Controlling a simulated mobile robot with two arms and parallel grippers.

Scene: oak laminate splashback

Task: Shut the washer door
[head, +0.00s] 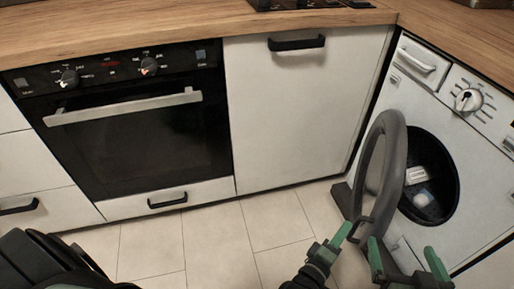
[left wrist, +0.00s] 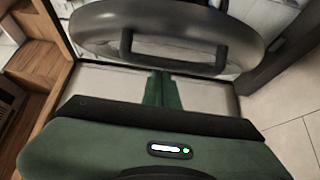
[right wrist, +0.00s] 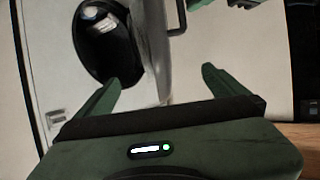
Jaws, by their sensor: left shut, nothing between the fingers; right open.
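The washer (head: 460,150) stands at the right, and its round grey door (head: 391,160) is swung open, sticking out from the dark drum opening (head: 428,175). My left gripper (head: 345,232) is shut and empty beside the door's lower edge. In the left wrist view its fingertips (left wrist: 158,75) are close to the dark door handle (left wrist: 175,52) on the grey ring (left wrist: 150,22); whether they touch cannot be told. My right gripper (head: 405,250) is open in front of the washer's lower front. In the right wrist view the door (right wrist: 152,50) shows nearly edge-on beyond its spread fingers (right wrist: 155,88).
Light items lie inside the drum (head: 422,185). A white cabinet (head: 290,120) and a black oven (head: 140,130) line the wall to the left under a wooden counter (head: 180,25). The tiled floor (head: 220,235) in front is clear.

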